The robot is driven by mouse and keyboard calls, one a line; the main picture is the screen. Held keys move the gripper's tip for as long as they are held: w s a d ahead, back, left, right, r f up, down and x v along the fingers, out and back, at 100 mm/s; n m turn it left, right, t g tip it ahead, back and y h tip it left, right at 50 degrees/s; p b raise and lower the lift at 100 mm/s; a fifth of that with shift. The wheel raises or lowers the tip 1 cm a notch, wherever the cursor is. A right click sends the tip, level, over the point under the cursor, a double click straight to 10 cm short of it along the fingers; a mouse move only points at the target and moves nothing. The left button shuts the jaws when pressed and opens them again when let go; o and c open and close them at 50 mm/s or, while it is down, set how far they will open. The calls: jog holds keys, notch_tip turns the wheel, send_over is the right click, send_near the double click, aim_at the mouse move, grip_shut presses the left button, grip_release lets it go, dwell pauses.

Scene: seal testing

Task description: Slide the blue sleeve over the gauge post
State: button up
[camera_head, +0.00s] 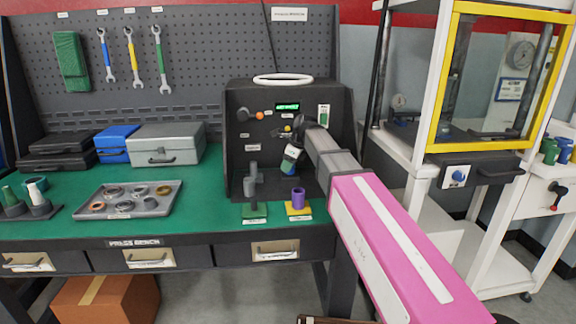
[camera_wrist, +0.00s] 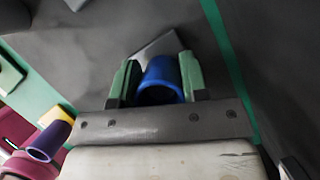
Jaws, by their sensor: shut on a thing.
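The blue sleeve (camera_wrist: 162,80) sits between the two green-padded fingers of my gripper (camera_wrist: 160,76), which is shut on it. Its open end faces the wrist camera. In the head view my gripper (camera_head: 290,160) hangs in front of the black test cabinet, above the bench; the sleeve is hard to make out there. A grey upright post (camera_head: 252,184) stands on a small green base to the left of my gripper; I cannot tell for sure that it is the gauge post. The sleeve is apart from it.
A purple sleeve (camera_head: 298,197) stands on a yellow base (camera_head: 299,210) below my gripper; it also shows in the wrist view (camera_wrist: 48,140). The black cabinet (camera_head: 236,105) rises behind. A grey tray (camera_head: 128,207) of rings lies left. Green bench top is free between.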

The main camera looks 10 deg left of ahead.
jog(key=shift+f, duration=0.2)
dwell(0.6)
jog(key=o, duration=1.1)
jog(key=shift+o, duration=0.2)
jog(key=shift+r, duration=4.5)
